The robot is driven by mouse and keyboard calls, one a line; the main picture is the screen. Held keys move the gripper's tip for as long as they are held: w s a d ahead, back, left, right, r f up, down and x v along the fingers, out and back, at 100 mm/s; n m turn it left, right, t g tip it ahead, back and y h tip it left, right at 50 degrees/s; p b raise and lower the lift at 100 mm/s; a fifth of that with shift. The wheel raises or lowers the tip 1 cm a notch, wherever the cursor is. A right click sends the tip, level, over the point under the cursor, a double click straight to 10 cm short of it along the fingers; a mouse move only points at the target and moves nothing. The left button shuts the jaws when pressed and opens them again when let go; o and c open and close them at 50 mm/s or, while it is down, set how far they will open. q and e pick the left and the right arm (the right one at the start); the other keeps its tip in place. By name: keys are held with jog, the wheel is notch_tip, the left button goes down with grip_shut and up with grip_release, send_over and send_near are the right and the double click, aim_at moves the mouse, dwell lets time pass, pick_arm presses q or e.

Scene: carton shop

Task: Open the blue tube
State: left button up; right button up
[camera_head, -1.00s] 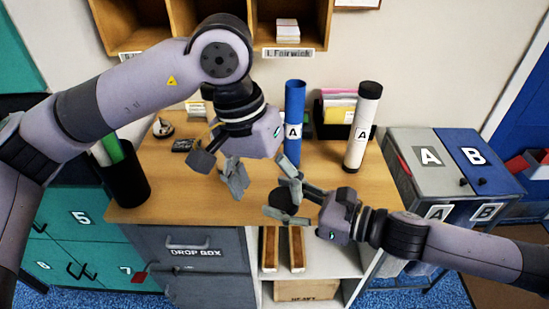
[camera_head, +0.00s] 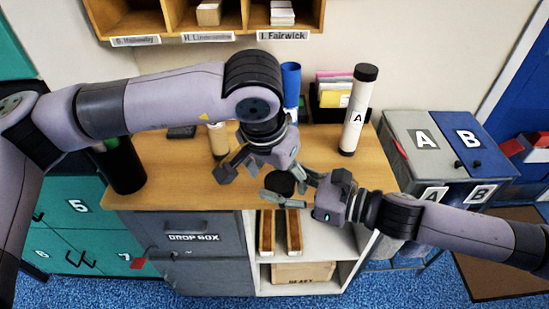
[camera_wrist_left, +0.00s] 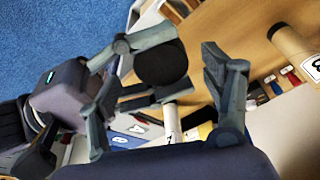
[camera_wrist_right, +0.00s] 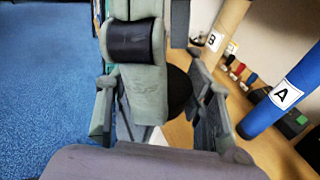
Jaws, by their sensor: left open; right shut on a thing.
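The blue tube (camera_head: 291,84) stands upright at the back of the desk, partly hidden by my left arm; its visible top has no black cap. Its "A" label shows in the right wrist view, on the tube (camera_wrist_right: 303,77). My right gripper (camera_head: 290,190) is shut on a black round piece (camera_head: 279,181) that looks like a tube's end cap, above the desk's front edge. Any body behind it is hidden. My left gripper (camera_head: 262,174) is open close above it. In the left wrist view the black piece (camera_wrist_left: 160,62) lies between the open left fingers.
A white tube (camera_head: 353,128) with black caps stands at the back right. A cardboard tube (camera_head: 218,141) stands behind my left gripper. A dark bin (camera_head: 124,168) is on the left. The grey-and-blue A/B boxes (camera_head: 412,140) stand right of the desk.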

pick_arm(q)
jog(key=shift+x, duration=0.95)
jog(key=c, duration=1.2)
pick_arm(e)
jog(key=o, duration=1.4)
jog(key=shift+c, duration=0.2)
